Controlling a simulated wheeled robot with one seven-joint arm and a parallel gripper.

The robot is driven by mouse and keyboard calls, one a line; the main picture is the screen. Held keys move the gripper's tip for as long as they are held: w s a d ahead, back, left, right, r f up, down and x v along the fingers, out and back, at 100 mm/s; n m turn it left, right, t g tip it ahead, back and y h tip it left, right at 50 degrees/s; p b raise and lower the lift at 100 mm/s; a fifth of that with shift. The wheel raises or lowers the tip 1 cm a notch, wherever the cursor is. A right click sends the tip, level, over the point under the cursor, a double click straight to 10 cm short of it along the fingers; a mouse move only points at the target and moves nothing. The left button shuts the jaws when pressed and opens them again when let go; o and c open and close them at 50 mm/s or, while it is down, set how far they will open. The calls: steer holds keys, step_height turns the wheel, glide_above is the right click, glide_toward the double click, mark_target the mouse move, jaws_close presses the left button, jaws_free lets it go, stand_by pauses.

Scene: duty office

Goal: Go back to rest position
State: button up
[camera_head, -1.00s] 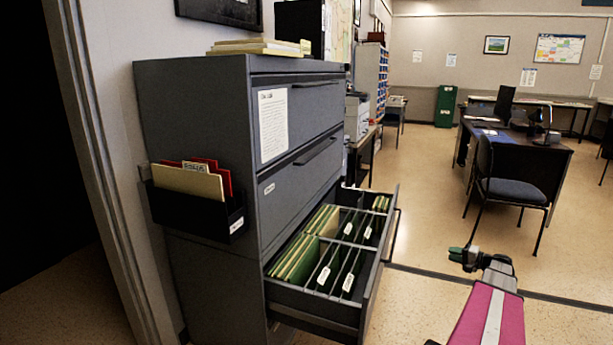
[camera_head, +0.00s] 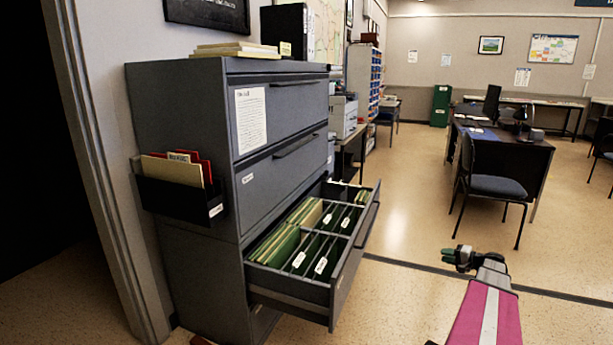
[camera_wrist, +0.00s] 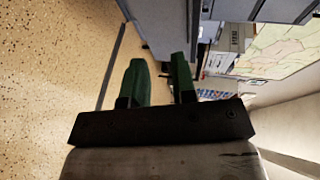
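My gripper (camera_head: 453,257) is at the lower right of the head view, in free air over the floor and to the right of the open drawer. In the wrist view my gripper (camera_wrist: 163,75) shows two green fingers held apart with nothing between them. A grey filing cabinet (camera_head: 175,120) stands at the left. Its open drawer (camera_head: 341,290) holds green and tan folders (camera_head: 275,245) with white labels. My gripper is apart from the drawer and touches nothing that I can see.
A black wall pocket (camera_head: 180,200) with tan and red folders is on the cabinet's side. A chair (camera_head: 495,187) and a dark desk (camera_head: 520,150) stand at the right. The floor (camera_head: 400,305) between drawer and arm is clear.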

steer(key=s+a+f+n+g+h, duration=0.1)
steer(key=s+a+n+g+h, duration=0.2)
steer(key=a, duration=0.8)
steer(key=s+a+f+g+h, duration=0.1)
steer(key=s+a+g, duration=0.3)
steer(key=a, duration=0.6)
steer(key=s+a+f+n+g+h, duration=0.2)
steer(key=s+a, duration=0.4)
steer(key=a, duration=0.5)
steer(key=s+a+r+n+g+h, duration=0.1)
steer(key=s+a+r+n+h, duration=0.1)
steer(key=s+a+h, duration=0.3)
steer(key=s+a, duration=0.1)
steer(key=s, duration=0.2)
steer(key=shift+a+n, duration=0.25)
steer(key=shift+n, duration=0.15)
steer(key=shift+w, duration=0.1)
